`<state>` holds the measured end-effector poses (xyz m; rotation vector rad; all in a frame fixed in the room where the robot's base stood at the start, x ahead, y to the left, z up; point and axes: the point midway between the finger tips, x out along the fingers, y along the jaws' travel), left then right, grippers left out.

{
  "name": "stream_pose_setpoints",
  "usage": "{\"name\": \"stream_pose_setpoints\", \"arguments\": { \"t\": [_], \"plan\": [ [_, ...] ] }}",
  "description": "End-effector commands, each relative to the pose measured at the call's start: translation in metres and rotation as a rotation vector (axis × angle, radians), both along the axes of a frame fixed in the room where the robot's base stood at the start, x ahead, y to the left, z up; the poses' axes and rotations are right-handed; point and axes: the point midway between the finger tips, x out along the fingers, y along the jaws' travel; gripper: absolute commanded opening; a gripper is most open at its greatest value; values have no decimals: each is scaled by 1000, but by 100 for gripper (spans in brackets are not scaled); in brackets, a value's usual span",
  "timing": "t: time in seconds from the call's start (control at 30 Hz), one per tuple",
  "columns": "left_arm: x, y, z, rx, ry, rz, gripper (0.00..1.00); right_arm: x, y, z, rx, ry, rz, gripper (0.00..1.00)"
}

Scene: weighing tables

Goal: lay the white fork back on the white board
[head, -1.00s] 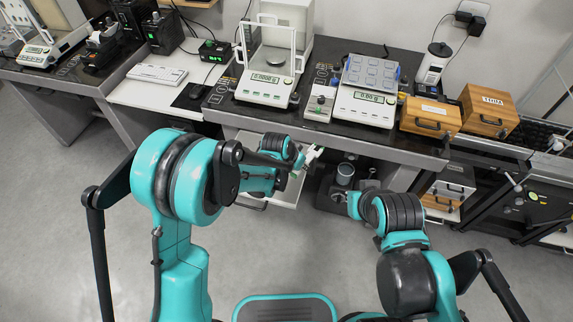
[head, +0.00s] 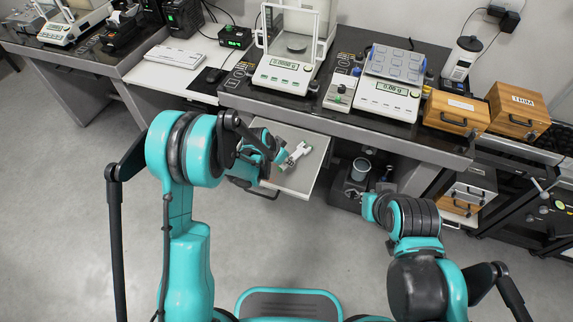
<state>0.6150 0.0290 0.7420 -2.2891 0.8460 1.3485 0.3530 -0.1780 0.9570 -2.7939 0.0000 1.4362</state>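My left arm reaches over an open, light grey drawer (head: 310,172) below the middle table. At its end, my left gripper (head: 283,158) is small and partly hidden by the arm, so its fingers cannot be made out. A small white piece with green marks (head: 298,153) shows right at that end, over the drawer; I cannot tell whether it is the white fork, or whether it is held. No white board can be picked out for sure. My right gripper (head: 386,178) is mostly hidden beyond my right forearm, right of the drawer; its fingers are unclear.
The middle table holds an analytical balance (head: 287,72), a small white device with knobs (head: 340,92), a second balance (head: 388,98) and wooden boxes (head: 455,112). A grey metal cup (head: 361,168) stands low, right of the drawer. The floor left of my arm is clear.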

Motion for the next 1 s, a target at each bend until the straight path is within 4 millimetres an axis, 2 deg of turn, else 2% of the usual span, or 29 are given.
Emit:
{"name": "stream_pose_setpoints", "arguments": {
  "t": [0.03, 0.1, 0.47, 0.5, 0.57, 0.87, 1.0],
  "plan": [
    [0, 0, -13, 0, 0, 0, 0, 0, 0, -9, 0, 0, 0, 0],
    [0, 0, -18, 0, 0, 0, 0, 0, 0, -11, 0, 0, 0, 0],
    [0, 0, -20, 0, 0, 0, 0, 0, 0, -13, 0, 0, 0, 0],
    [0, 0, -19, 0, 0, 0, 28, 0, 0, -12, 0, 0, 0, 0],
    [0, 0, -19, 0, 0, 0, 40, 0, 0, -12, 0, 0, 0, 0],
    [0, 0, -18, 0, 0, 0, 40, 0, 0, -11, 0, 0, 0, 0],
    [-3, 2, -7, 0, 0, 1, 40, 0, 0, -4, 0, 0, 0, 0]
  ]
}}
